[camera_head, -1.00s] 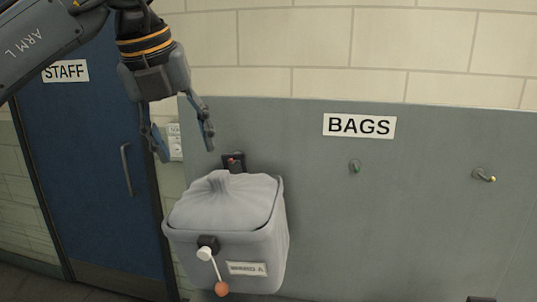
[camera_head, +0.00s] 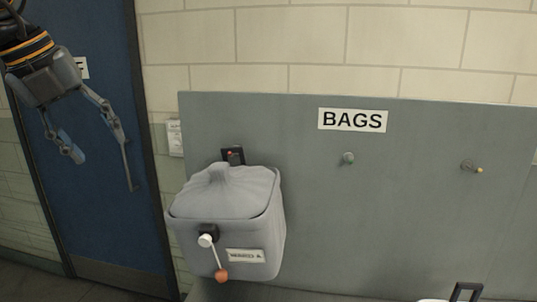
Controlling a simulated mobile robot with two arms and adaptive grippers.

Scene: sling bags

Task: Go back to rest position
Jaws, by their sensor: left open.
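My left gripper (camera_head: 102,172) is at the left of the head view, in front of the blue door. Its two fingers are spread and nothing is between them. A grey sling bag (camera_head: 228,222) hangs at the dark hook mount (camera_head: 233,155) on the grey board. It has a name tag (camera_head: 245,255), a white knob and an orange ball on a cord. The gripper is up and to the left of the bag, apart from it. My right gripper is not in view.
A blue door (camera_head: 95,215) is at the left. A dark handle-like thing (camera_head: 466,291) shows at the bottom right edge.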

